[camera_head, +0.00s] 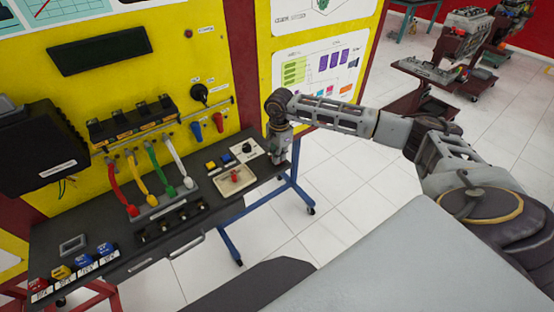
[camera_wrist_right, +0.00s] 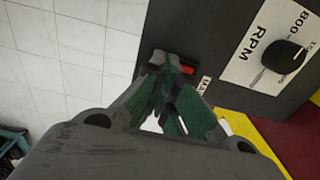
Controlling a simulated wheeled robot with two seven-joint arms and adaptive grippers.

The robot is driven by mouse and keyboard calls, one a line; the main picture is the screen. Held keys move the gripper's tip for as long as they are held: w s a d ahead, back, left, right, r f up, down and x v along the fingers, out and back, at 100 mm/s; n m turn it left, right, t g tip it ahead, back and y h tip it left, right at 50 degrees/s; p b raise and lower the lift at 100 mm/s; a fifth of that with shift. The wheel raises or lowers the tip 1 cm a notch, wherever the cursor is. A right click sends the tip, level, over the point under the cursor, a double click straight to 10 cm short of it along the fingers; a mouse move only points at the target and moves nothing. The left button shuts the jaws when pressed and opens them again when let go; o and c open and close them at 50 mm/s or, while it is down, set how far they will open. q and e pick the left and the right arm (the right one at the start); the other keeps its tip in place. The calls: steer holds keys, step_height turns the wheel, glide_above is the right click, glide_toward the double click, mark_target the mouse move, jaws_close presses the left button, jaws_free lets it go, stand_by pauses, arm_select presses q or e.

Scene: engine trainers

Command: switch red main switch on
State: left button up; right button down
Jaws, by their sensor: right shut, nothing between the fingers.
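A small red switch (camera_wrist_right: 187,71) sits on the black panel in the right wrist view, beside a white label (camera_wrist_right: 204,85) that is partly hidden and seems to begin "MA". My right gripper (camera_wrist_right: 171,62) is shut and empty. Its green-padded fingertips are right beside the red switch and cover part of it; I cannot tell whether they touch it. The switch's position, on or off, cannot be made out. In the head view the right gripper (camera_head: 277,160) points down at the right end of the black bench top and hides the switch. My left gripper is not in view.
A black RPM knob (camera_wrist_right: 287,56) on a white plate is near the gripper. A beige tray (camera_head: 226,187) with a red item lies left of it on the bench top (camera_head: 215,215). The yellow board (camera_head: 180,60) rises behind. Open tiled floor is to the right.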

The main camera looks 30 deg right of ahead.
steer(key=shift+f, duration=0.2)
steer(key=shift+r, duration=0.15)
steer(key=shift+r+p, duration=1.5)
steer(key=shift+r, duration=1.95)
